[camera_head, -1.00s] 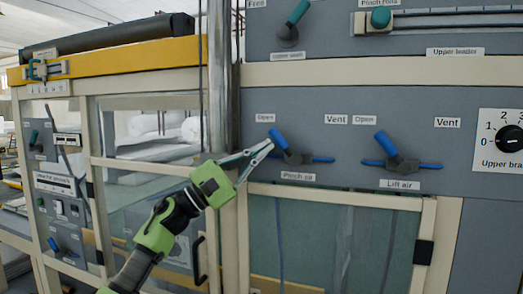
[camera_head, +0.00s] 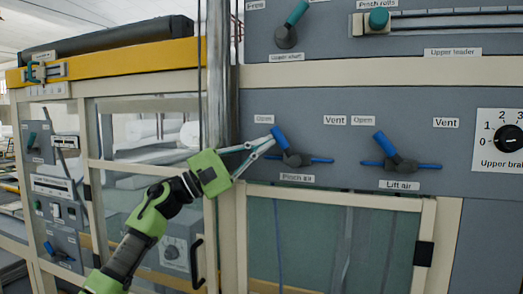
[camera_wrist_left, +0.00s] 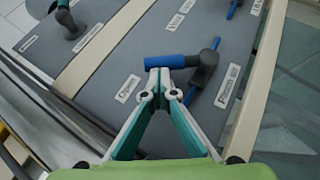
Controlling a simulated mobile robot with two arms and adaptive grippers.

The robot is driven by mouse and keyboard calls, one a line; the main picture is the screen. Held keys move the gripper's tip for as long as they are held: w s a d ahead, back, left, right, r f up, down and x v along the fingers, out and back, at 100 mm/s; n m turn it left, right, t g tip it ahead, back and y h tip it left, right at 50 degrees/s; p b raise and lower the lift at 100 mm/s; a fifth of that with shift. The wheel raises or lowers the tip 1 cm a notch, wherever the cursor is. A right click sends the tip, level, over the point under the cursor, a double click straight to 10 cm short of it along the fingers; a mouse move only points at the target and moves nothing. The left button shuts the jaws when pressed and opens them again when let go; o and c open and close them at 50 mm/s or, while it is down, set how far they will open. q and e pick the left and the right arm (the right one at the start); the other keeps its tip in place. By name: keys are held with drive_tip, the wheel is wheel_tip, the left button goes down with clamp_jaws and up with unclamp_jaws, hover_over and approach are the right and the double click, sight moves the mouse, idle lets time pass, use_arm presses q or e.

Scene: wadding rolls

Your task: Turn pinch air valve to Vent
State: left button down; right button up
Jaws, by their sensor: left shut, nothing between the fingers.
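The pinch air valve has a blue handle (camera_head: 279,139) on a dark hub (camera_head: 295,160), above the "Pinch air" label (camera_head: 297,178). The handle tilts up and left, towards the "Open" label (camera_head: 264,118); the "Vent" label (camera_head: 334,120) is to its right. My left gripper (camera_head: 272,143) is shut and empty, its tips at the left side of the handle. In the left wrist view the closed fingertips (camera_wrist_left: 160,72) are at the blue handle (camera_wrist_left: 172,62), seemingly touching or nearly so. My right gripper is not in view.
The lift air valve (camera_head: 390,150), with a similar blue handle, is to the right on the same grey panel. A vertical metal post (camera_head: 219,90) stands just left of the panel. A cream-framed glass door (camera_head: 330,240) is below.

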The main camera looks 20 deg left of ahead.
sight(278, 129)
use_arm(q)
drive_tip(key=d+r+m, duration=0.1)
drive_tip(key=d+r+m+g, duration=0.1)
drive_tip(key=r, duration=0.1)
drive_tip(key=shift+s+r+g+y+p, duration=0.1)
drive_tip(key=shift+g+y+p, duration=0.2)
drive_tip(key=shift+y, duration=0.1)
drive_tip(key=shift+s+d+r+m+g+y+p, duration=0.1)
drive_tip(key=shift+d+r+m+g+y+p, duration=0.35)
drive_tip(key=shift+m+g, duration=0.25)
drive_tip(key=shift+d+f+y, duration=0.2)
drive_tip(key=shift+d+y, duration=0.05)
drive_tip(key=shift+d, duration=0.1)
drive_tip(key=shift+d+r, duration=0.1)
drive_tip(key=shift+d, duration=0.3)
drive_tip(key=shift+d+r+b, duration=0.15)
drive_tip(key=shift+d+b, duration=0.4)
drive_tip(key=shift+d, duration=1.35)
drive_tip(key=shift+d, duration=0.15)
